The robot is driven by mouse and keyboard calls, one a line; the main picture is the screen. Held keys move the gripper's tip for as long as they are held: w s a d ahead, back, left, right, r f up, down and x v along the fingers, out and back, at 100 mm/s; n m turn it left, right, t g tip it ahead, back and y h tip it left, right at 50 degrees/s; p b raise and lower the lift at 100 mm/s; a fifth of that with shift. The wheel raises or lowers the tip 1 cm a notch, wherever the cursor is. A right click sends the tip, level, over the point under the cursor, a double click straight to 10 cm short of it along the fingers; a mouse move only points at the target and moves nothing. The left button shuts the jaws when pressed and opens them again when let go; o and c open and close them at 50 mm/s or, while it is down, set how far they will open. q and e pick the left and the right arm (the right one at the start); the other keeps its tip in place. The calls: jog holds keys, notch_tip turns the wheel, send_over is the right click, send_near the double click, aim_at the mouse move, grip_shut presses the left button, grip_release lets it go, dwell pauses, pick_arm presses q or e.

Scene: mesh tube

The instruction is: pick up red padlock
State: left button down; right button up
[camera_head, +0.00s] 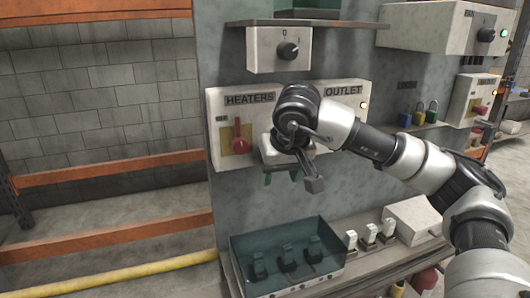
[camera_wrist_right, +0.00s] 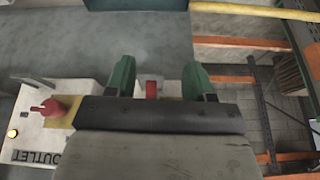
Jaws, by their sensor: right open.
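No red padlock can be told for sure in either view. My right gripper (camera_head: 282,177) is in front of the heaters and outlet panel, right of a red handle (camera_head: 239,146). In the right wrist view its green fingers (camera_wrist_right: 158,68) are apart. A red part (camera_wrist_right: 152,90) shows between them, apparently behind them on the panel; I cannot tell whether it is held. My left gripper is out of view.
The panel (camera_head: 217,125) has a second red handle (camera_wrist_right: 48,107) by the outlet label. A dial box (camera_head: 263,62) is above. Orange rack beams (camera_head: 110,168) stand at the left.

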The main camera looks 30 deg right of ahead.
jog(key=w+d+p, duration=0.1)
jog(key=w+p, duration=0.1)
jog(key=w, duration=0.2)
jog(key=w+d+p, duration=0.2)
jog(key=w, duration=0.2)
jog(key=w+d+p, duration=0.1)
jog(key=w+p, duration=0.1)
jog(key=w, duration=0.2)
jog(key=shift+d+f, duration=0.2)
jog(key=shift+s+f, duration=0.1)
jog(key=shift+f, duration=0.15)
grip_shut()
jog(key=shift+r, duration=0.1)
